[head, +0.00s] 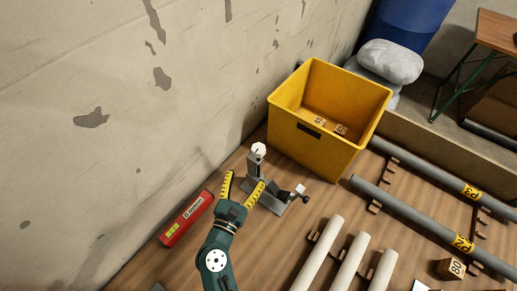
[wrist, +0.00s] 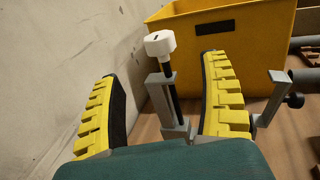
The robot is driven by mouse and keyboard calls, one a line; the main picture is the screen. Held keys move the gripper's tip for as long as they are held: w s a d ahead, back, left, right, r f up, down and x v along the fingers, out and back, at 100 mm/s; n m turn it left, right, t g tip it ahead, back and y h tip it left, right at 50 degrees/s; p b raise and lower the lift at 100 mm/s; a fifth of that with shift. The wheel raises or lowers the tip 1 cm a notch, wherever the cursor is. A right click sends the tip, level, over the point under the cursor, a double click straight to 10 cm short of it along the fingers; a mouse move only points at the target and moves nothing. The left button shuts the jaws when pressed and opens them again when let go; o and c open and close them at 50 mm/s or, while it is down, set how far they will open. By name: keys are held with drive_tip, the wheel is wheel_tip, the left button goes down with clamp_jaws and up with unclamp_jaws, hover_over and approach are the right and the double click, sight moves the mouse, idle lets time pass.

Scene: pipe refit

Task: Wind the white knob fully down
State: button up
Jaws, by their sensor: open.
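The white knob (head: 258,149) sits on top of an upright threaded post on a grey clamp-like stand (head: 270,200) on the wooden floor. I see no contact with the knob.
A yellow bin (head: 315,150) with small blocks inside stands close behind the stand. A red box (head: 187,218) lies by the wall at left. White pipes (head: 318,252) and grey pipes (head: 420,213) lie on racks at right. The concrete wall (head: 100,120) is close on the left.

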sight(256, 155)
drive_tip(key=b+x, duration=0.2)
drive_tip(key=x, duration=0.9)
drive_tip(key=shift+w, duration=0.15)
drive_tip(key=c, duration=1.2)
drive_tip(key=shift+r+y+p, duration=0.15)
drive_tip(key=shift+y+p, duration=0.15)
drive_tip(key=shift+p, duration=0.2)
